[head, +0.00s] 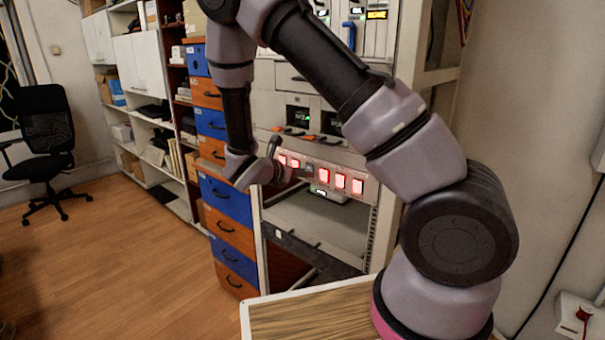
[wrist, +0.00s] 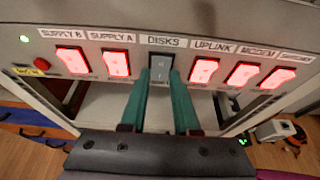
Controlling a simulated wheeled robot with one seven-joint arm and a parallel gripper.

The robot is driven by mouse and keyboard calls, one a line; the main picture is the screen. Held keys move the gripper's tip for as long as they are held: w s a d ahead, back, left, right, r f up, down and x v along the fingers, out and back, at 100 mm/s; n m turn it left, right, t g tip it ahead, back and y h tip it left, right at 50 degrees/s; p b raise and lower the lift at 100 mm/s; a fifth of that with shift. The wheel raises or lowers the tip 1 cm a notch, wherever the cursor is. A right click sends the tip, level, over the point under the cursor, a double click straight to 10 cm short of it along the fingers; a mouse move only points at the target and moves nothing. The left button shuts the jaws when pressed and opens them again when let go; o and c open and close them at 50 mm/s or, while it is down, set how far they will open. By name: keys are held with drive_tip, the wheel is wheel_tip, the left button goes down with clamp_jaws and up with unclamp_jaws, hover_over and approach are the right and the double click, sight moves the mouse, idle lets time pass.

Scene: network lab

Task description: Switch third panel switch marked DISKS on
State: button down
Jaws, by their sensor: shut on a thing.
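The panel (wrist: 137,40) carries a row of rocker switches with printed labels. The DISKS switch (wrist: 160,66) is third from the left in the wrist view. It is dark grey and unlit, while the others glow red. In the head view it is the dark gap (head: 309,168) in the red row. My gripper (wrist: 160,82) has its two green fingers at the panel, one on each side of the DISKS switch, shut on it. The lower part of the switch sits between the fingertips. In the head view my gripper (head: 276,158) is at the left part of the row.
The lit SUPPLY A switch (wrist: 116,63) and UPLINK switch (wrist: 204,71) flank the fingers closely. A red button (wrist: 41,64) and a green light (wrist: 24,39) are at the panel's left. Blue and orange drawers (head: 226,201) stand left of the rack. An open bay lies below the panel.

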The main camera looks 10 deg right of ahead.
drive_tip(key=shift+f+t+h, duration=0.4)
drive_tip(key=shift+t+h, duration=0.3)
drive_tip(key=shift+h, duration=0.3)
drive_tip(key=c, duration=0.6)
unclamp_jaws()
drive_tip(key=shift+c, duration=0.2)
drive_tip(key=shift+a, duration=0.15)
drive_tip(key=v, duration=1)
drive_tip(key=shift+s+a, duration=0.2)
drive_tip(key=shift+a, duration=0.05)
